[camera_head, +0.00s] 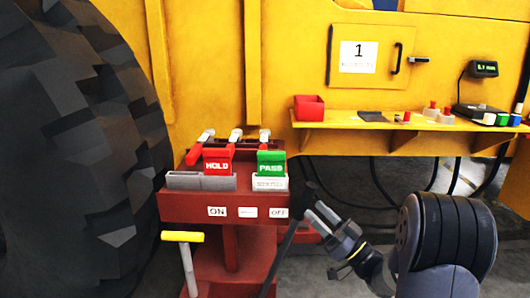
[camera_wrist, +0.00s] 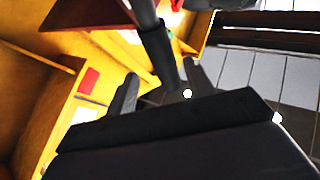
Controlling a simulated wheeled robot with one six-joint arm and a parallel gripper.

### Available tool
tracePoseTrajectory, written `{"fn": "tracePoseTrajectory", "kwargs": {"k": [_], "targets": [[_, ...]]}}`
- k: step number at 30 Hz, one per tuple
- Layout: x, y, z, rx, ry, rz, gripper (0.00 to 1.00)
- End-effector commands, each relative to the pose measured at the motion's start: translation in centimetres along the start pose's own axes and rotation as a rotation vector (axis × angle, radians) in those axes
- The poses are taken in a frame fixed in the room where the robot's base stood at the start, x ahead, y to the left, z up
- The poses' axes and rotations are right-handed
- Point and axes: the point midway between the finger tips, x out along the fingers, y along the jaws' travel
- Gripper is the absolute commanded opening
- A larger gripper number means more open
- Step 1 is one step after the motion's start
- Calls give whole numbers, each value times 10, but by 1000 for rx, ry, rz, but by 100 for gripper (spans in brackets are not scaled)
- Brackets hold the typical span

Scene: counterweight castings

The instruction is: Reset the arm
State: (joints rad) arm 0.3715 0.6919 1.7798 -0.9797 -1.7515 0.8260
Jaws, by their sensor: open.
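My gripper (camera_head: 315,208) is at the right of the red stand (camera_head: 190,207), low in front of the yellow machine. Its two dark fingers are apart, and they also show in the wrist view (camera_wrist: 160,72). A dark rod or lever (camera_head: 285,246) runs beside the fingertips at the stand's right side. In the wrist view the dark rod (camera_wrist: 157,45) reaches down between or just beyond the fingers; I cannot tell if they touch it. My arm bends back to the lower right.
The stand holds a red HOLD sign (camera_head: 217,161), a green PASS sign (camera_head: 271,163) and red levers. A yellow-handled lever (camera_head: 183,237) stands at its left front. A big dark wheel (camera_head: 85,150) fills the left. A yellow shelf (camera_head: 375,122) with small items is behind.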

Motion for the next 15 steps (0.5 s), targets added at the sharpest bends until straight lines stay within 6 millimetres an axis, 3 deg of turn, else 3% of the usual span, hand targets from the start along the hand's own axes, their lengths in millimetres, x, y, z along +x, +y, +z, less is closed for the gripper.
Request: {"fn": "tracePoseTrajectory", "kwargs": {"k": [9, 15], "targets": [[60, -2, 1, -1, 1, -7, 50], [76, -10, 2, -16, -25, -7, 50]]}}
